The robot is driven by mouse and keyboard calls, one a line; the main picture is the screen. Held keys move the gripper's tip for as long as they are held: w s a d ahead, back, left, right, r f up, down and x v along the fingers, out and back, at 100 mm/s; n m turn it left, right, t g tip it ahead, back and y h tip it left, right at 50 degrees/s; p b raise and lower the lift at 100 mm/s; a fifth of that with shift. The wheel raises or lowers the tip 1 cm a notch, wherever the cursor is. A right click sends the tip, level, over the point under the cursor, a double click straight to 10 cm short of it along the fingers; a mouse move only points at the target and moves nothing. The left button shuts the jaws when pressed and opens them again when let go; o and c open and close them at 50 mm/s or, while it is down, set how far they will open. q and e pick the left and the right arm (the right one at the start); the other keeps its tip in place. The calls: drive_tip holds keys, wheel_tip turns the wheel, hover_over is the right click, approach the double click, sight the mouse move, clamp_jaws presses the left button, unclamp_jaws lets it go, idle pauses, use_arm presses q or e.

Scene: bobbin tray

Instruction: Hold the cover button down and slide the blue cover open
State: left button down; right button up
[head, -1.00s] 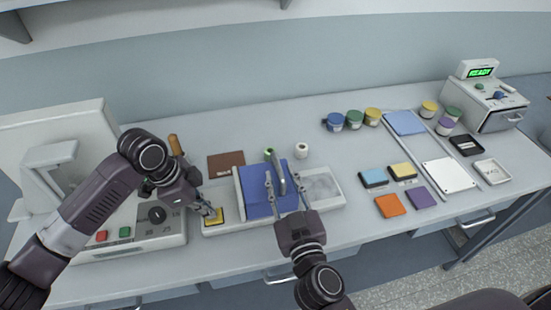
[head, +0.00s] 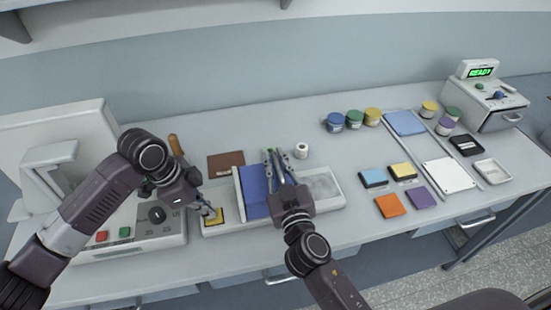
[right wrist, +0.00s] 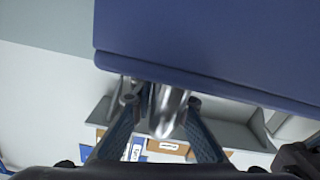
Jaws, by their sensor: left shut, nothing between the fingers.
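The blue cover (head: 254,190) lies over the middle of a pale tray (head: 325,188). It fills the top of the right wrist view (right wrist: 215,45). My left gripper (head: 214,214) is shut and empty, with its tips at the yellow cover button (head: 211,220) at the tray's left end. They appear to touch it, but how far down the button is cannot be told. My right gripper (head: 277,153) is over the cover, with its fingers on either side of a metal handle (right wrist: 166,112). Whether both fingers press on the handle is unclear. My right gripper hides the cover's right part.
A white spool (head: 302,150) and a brown pad (head: 226,164) lie behind the tray. A machine with a dial (head: 157,215) stands at left. Several jars, including a blue-lidded one (head: 334,122), and coloured blocks, including an orange one (head: 390,206), are at right.

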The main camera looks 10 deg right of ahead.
clamp_jaws()
drive_tip(key=d, duration=0.4)
drive_tip(key=shift+d, duration=0.35)
drive_tip(key=o, duration=0.5)
unclamp_jaws()
drive_tip(key=shift+a, duration=0.1)
